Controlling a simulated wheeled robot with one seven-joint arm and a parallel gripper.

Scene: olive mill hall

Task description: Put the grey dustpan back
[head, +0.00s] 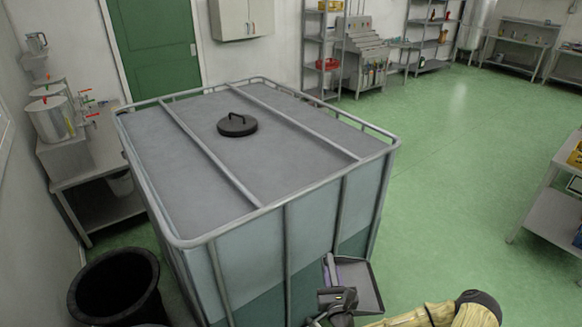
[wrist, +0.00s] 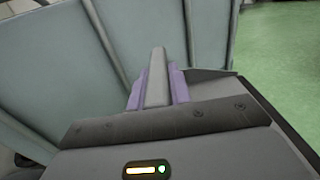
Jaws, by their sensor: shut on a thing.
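The grey dustpan (head: 363,289) shows low in the head view, in front of the near right corner of the large caged tank. My gripper (head: 338,276) is beside it, with its purple-lined jaws closed on the pan. In the wrist view, the purple jaws (wrist: 157,92) grip a narrow grey bar of the dustpan (wrist: 156,72) from both sides. Most of the pan is hidden there behind the dark gripper body. I cannot tell whether the pan touches the tank.
The caged tank (head: 290,215) with a black lid (head: 237,125) fills the middle. A black bin (head: 115,285) stands at lower left, near a metal bench (head: 90,175) with steel vessels. A table (head: 555,215) stands at right. Green floor (head: 450,190) is open between.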

